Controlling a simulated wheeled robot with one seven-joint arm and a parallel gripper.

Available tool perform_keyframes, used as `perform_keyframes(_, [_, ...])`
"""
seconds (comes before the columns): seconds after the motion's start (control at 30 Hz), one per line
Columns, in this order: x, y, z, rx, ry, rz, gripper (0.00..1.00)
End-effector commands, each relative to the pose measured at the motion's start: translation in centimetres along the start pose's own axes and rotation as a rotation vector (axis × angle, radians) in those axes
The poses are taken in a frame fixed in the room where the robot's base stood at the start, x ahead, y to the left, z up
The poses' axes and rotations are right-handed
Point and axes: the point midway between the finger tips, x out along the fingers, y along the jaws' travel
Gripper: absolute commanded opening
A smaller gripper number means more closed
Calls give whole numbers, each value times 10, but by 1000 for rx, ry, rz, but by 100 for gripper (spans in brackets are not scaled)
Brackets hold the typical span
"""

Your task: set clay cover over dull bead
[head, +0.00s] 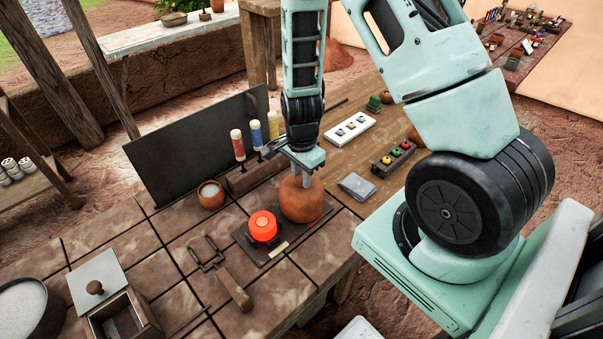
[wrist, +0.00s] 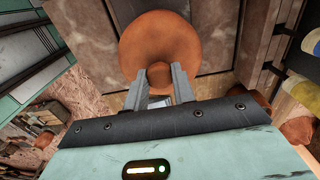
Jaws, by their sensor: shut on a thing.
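My gripper (head: 302,174) is shut on the knob of the brown clay cover (head: 302,200). The wrist view shows the fingers (wrist: 160,78) on either side of the knob, with the cover's round dome (wrist: 172,40) beyond. The cover is upright at the right part of a dark slab (head: 273,252); I cannot tell whether it rests there or hangs just above. A bright glowing orange-red bead (head: 263,226) sits on the slab, just left of the cover. No dull bead shows; anything under the cover is hidden.
A small clay pot (head: 211,195) and tongs (head: 222,274) are to the left on the tiles. An open box (head: 125,318) is at lower left. A dark upright panel (head: 195,150) and colored tubes (head: 238,144) stand behind. A grey block (head: 357,186) lies right.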

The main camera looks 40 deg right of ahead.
Motion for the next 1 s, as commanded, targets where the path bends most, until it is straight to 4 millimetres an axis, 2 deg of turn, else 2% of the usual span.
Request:
perform_keyframes(0.17, [10,0,0,0,0,-1,0])
perform_keyframes(0.2, [9,0,0,0,0,-1,29])
perform_keyframes(0.3, [8,0,0,0,0,-1,51])
perform_keyframes(0.67, [4,0,0,-1,1,-1,51])
perform_keyframes(0.87, [-22,-1,0,-2,1,-6,51])
perform_keyframes(1.0, [-53,-1,1,-2,1,-7,51])
